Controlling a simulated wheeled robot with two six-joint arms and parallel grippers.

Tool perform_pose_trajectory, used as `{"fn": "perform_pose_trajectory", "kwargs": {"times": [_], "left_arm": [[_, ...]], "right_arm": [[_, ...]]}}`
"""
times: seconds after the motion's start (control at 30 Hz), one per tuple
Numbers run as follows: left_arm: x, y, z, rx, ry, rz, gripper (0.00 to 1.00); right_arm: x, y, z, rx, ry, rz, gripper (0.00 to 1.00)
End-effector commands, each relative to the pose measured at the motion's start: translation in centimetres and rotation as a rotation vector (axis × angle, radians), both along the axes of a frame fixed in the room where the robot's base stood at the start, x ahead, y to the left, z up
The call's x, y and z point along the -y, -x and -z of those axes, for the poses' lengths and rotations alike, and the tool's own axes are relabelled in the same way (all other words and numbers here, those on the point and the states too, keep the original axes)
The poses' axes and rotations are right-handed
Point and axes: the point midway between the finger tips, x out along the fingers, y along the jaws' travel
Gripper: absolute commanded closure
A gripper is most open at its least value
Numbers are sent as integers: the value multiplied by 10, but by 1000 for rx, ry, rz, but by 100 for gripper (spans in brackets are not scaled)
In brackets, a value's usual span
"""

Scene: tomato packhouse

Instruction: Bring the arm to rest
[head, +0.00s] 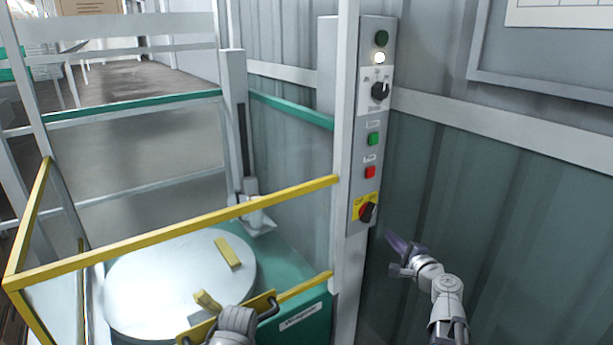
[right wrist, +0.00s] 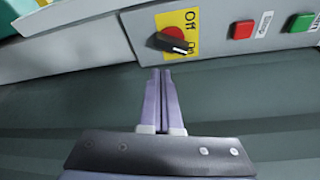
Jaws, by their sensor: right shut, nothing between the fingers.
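My right gripper (head: 391,240) is at the right in the head view, in front of the grey-green wall, just right of and below the control box (head: 352,130). Its purple fingers are shut with nothing between them; the fingers also show in the right wrist view (right wrist: 162,72). They are apart from the red and black rotary switch (head: 367,211) on its yellow plate. In the right wrist view the switch handle (right wrist: 172,42) has its white-marked end beside "On". A grey wrist-like part (head: 235,325), seemingly my left arm, shows at the bottom; its fingers cannot be made out clearly.
The control box carries a red button (head: 370,172), a green button (head: 374,139), a black selector (head: 380,91) and a lit white lamp (head: 380,58). Yellow rails (head: 180,232) guard a round pale turntable (head: 150,285) at left. Open space lies right of the box.

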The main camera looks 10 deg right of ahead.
Motion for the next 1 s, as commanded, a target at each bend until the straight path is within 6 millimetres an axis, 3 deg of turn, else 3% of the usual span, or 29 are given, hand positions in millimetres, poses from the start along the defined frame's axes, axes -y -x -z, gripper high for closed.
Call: {"fn": "perform_pose_trajectory", "kwargs": {"times": [0.07, 0.13, 0.27, 0.4, 0.53, 0.63, 0.8, 1.0], "left_arm": [[0, 0, -9, 0, 0, 0, 0], [0, 0, -21, 0, 0, 0, 0], [0, 0, -54, 0, 0, 0, 0], [0, 0, -94, 0, 0, 0, 0], [0, 0, -129, 0, 0, -1, 0], [0, 0, -155, 0, 0, -1, 0], [0, 0, -188, 0, 0, -1, 0], [0, 0, -204, 0, 0, -1, 0]], "right_arm": [[-17, -3, -4, -18, 34, -43, 100], [-47, -6, -6, -53, 99, -123, 100], [-135, -1, -5, -157, 304, -373, 100], [-232, 32, 7, -296, 596, -716, 100], [-292, 82, 18, -428, 880, -1029, 100], [-315, 124, 19, -531, 1092, -1243, 100], [-323, 177, 8, -693, 1391, -1503, 100], [-316, 205, -7, -815, 1581, -1635, 100]]}}
